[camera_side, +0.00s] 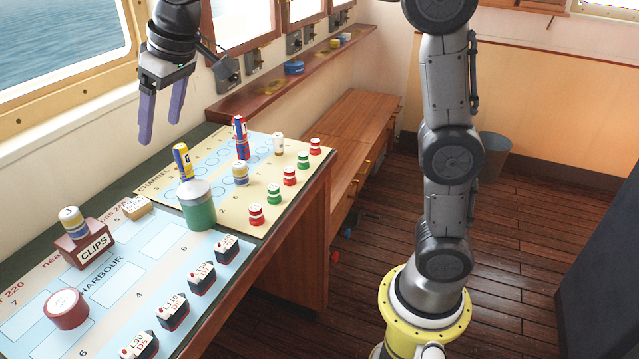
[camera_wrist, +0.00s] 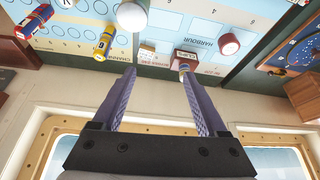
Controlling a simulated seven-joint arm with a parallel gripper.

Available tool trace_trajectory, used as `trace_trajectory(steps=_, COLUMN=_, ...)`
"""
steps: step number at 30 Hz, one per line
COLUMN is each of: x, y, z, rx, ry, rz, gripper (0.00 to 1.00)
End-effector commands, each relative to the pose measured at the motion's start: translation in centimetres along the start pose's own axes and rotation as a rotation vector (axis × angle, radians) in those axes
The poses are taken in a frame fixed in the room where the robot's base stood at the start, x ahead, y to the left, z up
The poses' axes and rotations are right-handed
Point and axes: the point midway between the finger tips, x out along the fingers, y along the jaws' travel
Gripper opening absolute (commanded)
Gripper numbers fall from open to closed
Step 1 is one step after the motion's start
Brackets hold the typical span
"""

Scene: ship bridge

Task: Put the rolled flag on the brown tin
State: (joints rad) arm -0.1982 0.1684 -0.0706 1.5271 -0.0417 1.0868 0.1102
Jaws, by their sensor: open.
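The brown tin (camera_side: 88,251), labelled CLIPS, stands on the harbour chart at the left. A short striped roll (camera_side: 73,222), white, yellow and blue, stands upright on top of it and looks like a rolled flag. Other upright rolls stand on the channel chart: a yellow-blue one (camera_side: 183,162), a red-blue one (camera_side: 240,138) and a short striped one (camera_side: 240,174). My gripper (camera_side: 158,132) is open and empty, fingers down, above the desk near the window. In the wrist view the tin (camera_wrist: 186,56) shows beyond the right fingertip, which partly hides its roll.
A green jar with a white lid (camera_side: 197,209) stands between the charts. A round red tin (camera_side: 66,308) and several dark labelled blocks (camera_side: 201,278) are on the harbour chart. Several red and green pieces (camera_side: 274,194) line the channel chart. The window wall is close behind my gripper.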

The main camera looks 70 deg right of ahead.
Motion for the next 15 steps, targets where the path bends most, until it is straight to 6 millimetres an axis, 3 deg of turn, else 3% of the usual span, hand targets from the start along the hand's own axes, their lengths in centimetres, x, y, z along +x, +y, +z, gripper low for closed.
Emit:
trace_trajectory(steps=1, x=-1.5, y=1.0, z=2.3, rx=0.010, ry=0.007, rz=0.004, gripper=0.76)
trace_trajectory(steps=6, x=-4.3, y=3.2, z=9.9, rx=0.032, ry=0.025, rz=0.015, gripper=0.76)
trace_trajectory(steps=10, x=-5.2, y=4.4, z=16.3, rx=0.050, ry=0.036, rz=0.024, gripper=0.76)
trace_trajectory(steps=15, x=-4.8, y=5.2, z=24.2, rx=0.071, ry=0.051, rz=0.037, gripper=0.76)
